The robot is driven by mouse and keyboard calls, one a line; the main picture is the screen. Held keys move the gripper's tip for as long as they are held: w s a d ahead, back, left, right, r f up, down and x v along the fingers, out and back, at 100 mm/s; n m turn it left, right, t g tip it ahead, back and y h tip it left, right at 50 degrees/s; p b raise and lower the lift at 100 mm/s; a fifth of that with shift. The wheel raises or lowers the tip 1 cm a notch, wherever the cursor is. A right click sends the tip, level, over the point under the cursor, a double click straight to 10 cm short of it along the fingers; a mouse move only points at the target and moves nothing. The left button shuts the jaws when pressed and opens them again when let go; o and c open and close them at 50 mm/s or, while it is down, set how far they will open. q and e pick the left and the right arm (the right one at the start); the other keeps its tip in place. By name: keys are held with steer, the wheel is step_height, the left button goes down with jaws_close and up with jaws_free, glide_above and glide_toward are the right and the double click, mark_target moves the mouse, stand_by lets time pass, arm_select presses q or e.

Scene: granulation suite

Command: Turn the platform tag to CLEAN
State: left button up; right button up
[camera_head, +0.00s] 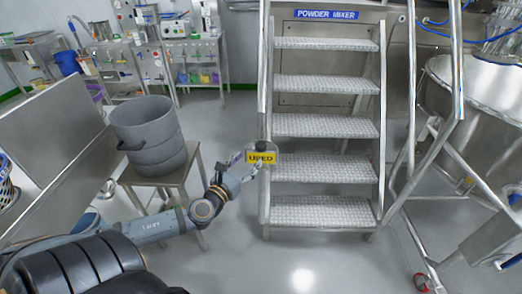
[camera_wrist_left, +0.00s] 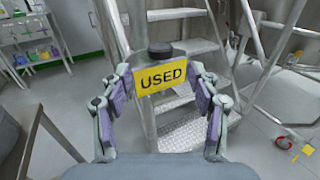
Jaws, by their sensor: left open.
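The platform tag (camera_head: 262,158) is a small yellow plate that reads USED. It hangs at the left post of the metal steps (camera_head: 325,165), under a dark round knob (camera_head: 261,146). In the left wrist view the tag (camera_wrist_left: 161,77) faces me, slightly tilted, with the black knob (camera_wrist_left: 160,50) above it. My left gripper (camera_head: 254,168) is at the tag, its arm coming in from the left. In the left wrist view its open fingers (camera_wrist_left: 163,98) stand on either side of the tag. Contact cannot be told. My right gripper is not in view.
A grey bucket (camera_head: 147,140) stands on a small metal stand (camera_head: 188,180) left of the steps. Sloping rails (camera_head: 400,150) and a large steel vessel (camera_head: 475,95) are at the right. The floor (camera_head: 310,265) before the steps is clear.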

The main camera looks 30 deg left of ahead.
mark_target(258, 148)
arm_select(q)
steer(key=w, duration=0.5)
steer(key=shift+a+r, duration=0.1)
steer(key=shift+a, duration=0.15)
steer(key=w+p, duration=0.1)
steer(key=w, duration=0.2)
steer(key=shift+w+a, duration=0.15)
steer(key=shift+w, duration=0.7)
steer(key=shift+c, duration=0.3)
steer(key=c, duration=1.1)
steer(key=shift+p, duration=0.3)
steer(key=shift+c, duration=0.2)
